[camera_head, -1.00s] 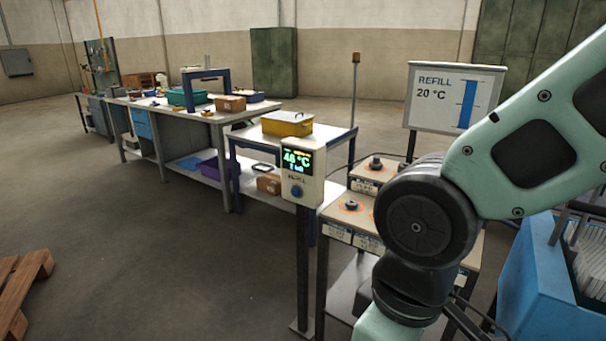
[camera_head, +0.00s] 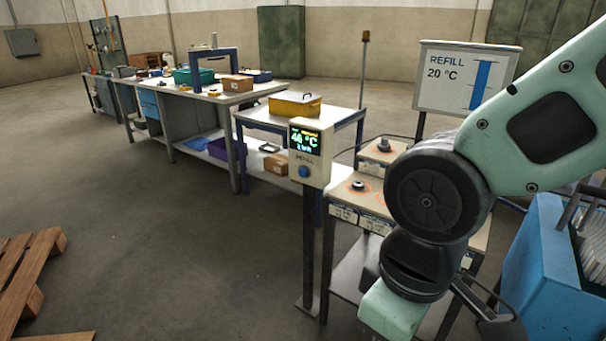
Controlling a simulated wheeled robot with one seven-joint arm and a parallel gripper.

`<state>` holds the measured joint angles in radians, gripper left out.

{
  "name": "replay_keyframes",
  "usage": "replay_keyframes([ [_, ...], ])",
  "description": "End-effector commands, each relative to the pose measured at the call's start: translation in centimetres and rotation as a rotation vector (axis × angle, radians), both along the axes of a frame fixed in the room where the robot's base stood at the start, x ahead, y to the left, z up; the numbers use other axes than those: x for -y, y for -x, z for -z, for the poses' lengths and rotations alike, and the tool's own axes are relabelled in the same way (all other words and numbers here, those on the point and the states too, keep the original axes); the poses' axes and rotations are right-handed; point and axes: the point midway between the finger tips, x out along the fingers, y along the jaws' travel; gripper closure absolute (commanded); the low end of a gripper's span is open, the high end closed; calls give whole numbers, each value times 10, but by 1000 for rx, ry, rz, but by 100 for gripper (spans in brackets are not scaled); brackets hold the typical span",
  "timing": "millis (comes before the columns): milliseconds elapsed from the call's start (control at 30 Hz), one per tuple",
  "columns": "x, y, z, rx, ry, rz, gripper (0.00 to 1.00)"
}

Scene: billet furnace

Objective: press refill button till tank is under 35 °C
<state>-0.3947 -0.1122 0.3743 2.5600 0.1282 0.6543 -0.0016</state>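The refill post (camera_head: 312,230) stands left of my arm, with a light control box (camera_head: 324,165) on top. Its dark display shows a green temperature that looks to be in the forties of °C; the second digit is hard to read. Below the display, under a small label, is a round blue button (camera_head: 304,172). Nothing touches the button. A white sign (camera_head: 463,80) behind reads "REFILL 20 °C" beside a blue level bar. My arm's pale green and black links fill the right side. My gripper does not clearly show.
A small table with knobs (camera_head: 357,187) stands right of the post, partly behind my arm. A bench with a yellow box (camera_head: 295,104) is behind the post. A blue bin (camera_head: 535,265) is at the right, a wooden pallet (camera_head: 30,270) at the left. Floor left of the post is clear.

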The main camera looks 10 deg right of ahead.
Motion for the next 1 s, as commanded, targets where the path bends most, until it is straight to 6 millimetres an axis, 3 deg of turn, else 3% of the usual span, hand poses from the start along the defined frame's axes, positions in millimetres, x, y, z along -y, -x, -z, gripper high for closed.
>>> replay_keyframes([
  [33,0,0,0,0,0,0,89],
  [100,0,0,0,0,0,0,100],
  [1000,0,0,0,0,0,0,100],
])
